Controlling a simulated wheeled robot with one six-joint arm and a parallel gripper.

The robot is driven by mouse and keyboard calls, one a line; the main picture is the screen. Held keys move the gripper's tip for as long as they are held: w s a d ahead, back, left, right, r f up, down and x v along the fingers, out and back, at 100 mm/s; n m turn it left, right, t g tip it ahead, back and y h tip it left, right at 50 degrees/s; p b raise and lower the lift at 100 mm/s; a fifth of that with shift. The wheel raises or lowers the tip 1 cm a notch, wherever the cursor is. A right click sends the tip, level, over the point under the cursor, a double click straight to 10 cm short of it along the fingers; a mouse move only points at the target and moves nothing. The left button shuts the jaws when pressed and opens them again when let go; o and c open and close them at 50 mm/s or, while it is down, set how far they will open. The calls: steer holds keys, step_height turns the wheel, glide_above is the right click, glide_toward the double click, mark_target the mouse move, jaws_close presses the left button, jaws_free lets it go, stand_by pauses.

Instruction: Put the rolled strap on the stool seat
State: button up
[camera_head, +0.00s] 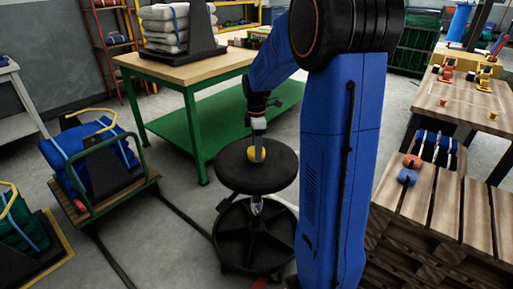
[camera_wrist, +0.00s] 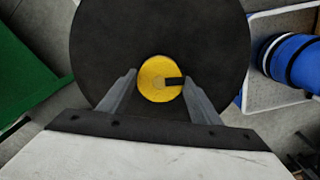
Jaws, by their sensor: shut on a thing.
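The rolled strap is a yellow coil with a short dark end. It shows in the wrist view (camera_wrist: 155,80) between my fingertips and in the head view (camera_head: 257,154) below my gripper. My gripper (camera_head: 258,143) points down and is shut on the coil; its two fingers also flank the coil in the wrist view (camera_wrist: 161,84). The stool's round black seat (camera_head: 240,176) lies directly under the coil, which is over the middle of the seat. I cannot tell whether the coil touches the seat. The stool stands on a black wheeled base.
A wooden-topped green table (camera_head: 190,70) with a lower shelf stands close behind the stool. A loaded cart (camera_head: 105,190) is at left. A wooden pallet stack (camera_head: 430,215) at right bears red and blue rolls. The seat around the coil is bare.

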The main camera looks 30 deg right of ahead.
steer(key=o, duration=1.2)
steer(key=shift+f, duration=0.15)
step_height(320, 180, up, 11)
steer(key=s+a+r+m+t, duration=0.1)
steer(key=s+a+r+m, duration=0.3)
steer(key=s, duration=0.3)
steer(key=s+a+f+m+t, duration=0.1)
steer(key=s+a+f+m, duration=0.1)
steer(key=s, duration=0.5)
steer(key=s+a+f+m+t, duration=0.1)
steer(key=s+a+f+m, duration=0.1)
steer(key=s+a+m, duration=0.2)
steer(key=s+a+f+m+t, duration=0.1)
steer(key=s+a, duration=0.4)
steer(key=s, duration=0.7)
steer(key=shift+s+a+f+m+t, duration=0.1)
steer(key=shift+a+f+m+t, duration=0.15)
steer(key=shift+m, duration=0.4)
steer(key=shift+s+a+f+m+t, duration=0.15)
steer(key=shift+f+m, duration=0.1)
steer(key=shift+m, duration=0.4)
